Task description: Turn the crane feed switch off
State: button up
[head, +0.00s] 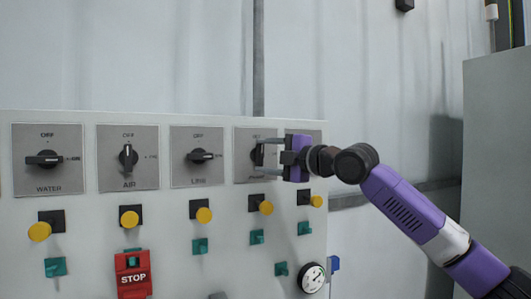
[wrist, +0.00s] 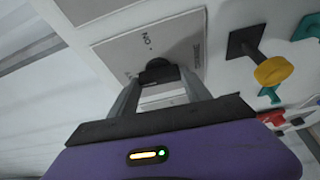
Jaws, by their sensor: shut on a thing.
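A row of grey switch plates with black rotary knobs runs along the panel in the head view. My gripper (head: 262,155) is at the fourth plate from the left (head: 243,174), with its fingers around that plate's black knob (head: 257,155). The plate's label is partly covered and too blurred to read, so I cannot confirm it is the crane feed switch. The wrist view shows the same knob (wrist: 157,70) between the fingertips. The knob's handle looks roughly upright, but the fingers hide part of it. My gripper is shut on it.
The WATER knob (head: 44,159) and LINE knob (head: 201,155) point right; the AIR knob (head: 129,157) points up. Yellow buttons (head: 203,215) and teal switches (head: 200,246) sit below. A red STOP box (head: 133,276) and a gauge (head: 312,278) are lower. A grey cabinet (head: 492,130) stands right.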

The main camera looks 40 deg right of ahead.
jog(key=shift+f+n, duration=0.1)
jog(key=shift+n, duration=0.3)
jog(key=o, duration=1.4)
jog(key=shift+c, duration=0.2)
jog(key=s+b, duration=0.2)
jog(key=s, duration=0.5)
jog(key=shift+s+d, duration=0.4)
